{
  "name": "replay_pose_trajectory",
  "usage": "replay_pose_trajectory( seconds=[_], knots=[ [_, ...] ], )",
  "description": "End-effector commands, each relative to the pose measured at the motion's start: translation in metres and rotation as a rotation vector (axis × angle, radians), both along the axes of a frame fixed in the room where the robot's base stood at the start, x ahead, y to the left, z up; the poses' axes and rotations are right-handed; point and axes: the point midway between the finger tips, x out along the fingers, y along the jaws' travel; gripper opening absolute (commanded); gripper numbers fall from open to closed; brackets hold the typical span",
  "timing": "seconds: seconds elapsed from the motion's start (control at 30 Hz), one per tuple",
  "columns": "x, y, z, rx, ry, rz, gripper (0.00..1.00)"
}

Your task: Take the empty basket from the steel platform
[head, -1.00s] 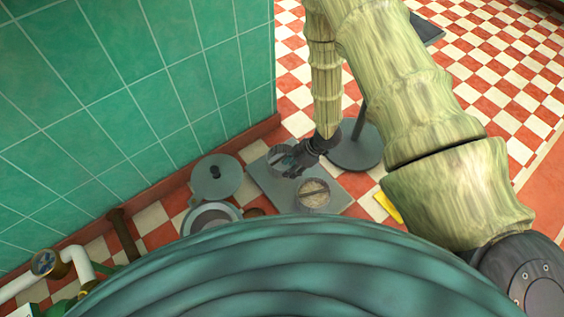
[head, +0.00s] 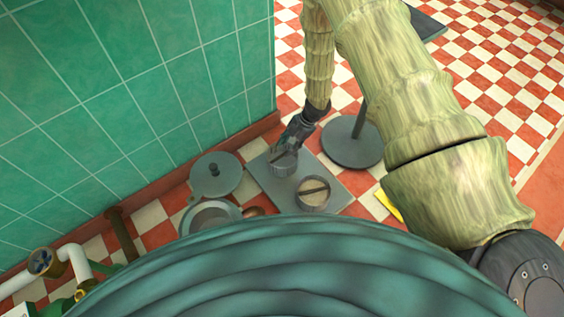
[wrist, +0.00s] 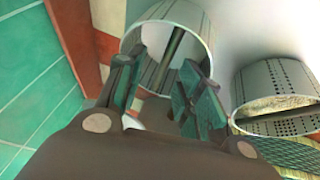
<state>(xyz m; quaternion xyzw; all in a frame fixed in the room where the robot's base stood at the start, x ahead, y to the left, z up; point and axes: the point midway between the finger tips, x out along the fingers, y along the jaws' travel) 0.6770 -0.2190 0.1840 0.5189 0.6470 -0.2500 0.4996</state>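The empty basket (head: 284,164) is a grey perforated cylinder with a bar across its mouth. It stands on the steel platform (head: 272,190), towards the wall side. In the wrist view the basket (wrist: 196,22) opens towards me and no contents show. My gripper (head: 286,146) is over its rim in the head view. In the wrist view my gripper (wrist: 163,62) has its green-padded fingers apart, with the basket's bar (wrist: 168,62) between them. I cannot tell whether either finger touches the bar. The fingers hide part of the basket.
A second basket (head: 315,194) with pale contents stands on the platform to the right; it also shows in the wrist view (wrist: 273,80). A round dark base (head: 350,150) with a post stands behind. The tiled wall (head: 150,90) is close at left.

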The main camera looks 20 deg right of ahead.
Motion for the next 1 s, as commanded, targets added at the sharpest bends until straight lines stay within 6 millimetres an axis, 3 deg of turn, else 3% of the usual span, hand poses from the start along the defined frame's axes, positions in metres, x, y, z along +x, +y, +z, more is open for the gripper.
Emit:
replay_pose_trajectory(
  seconds=[0.27,0.6,0.87,0.9,1.0],
  knots=[
    [-0.002,0.006,-0.016,0.001,0.000,-0.002,0.36],
    [-0.006,0.022,-0.051,0.001,0.000,-0.002,0.36],
    [-0.006,0.024,-0.053,0.000,0.000,-0.002,0.36],
    [-0.006,0.024,-0.053,0.000,0.000,-0.002,0.34],
    [-0.006,0.024,-0.053,0.000,0.000,-0.002,0.16]
  ],
)
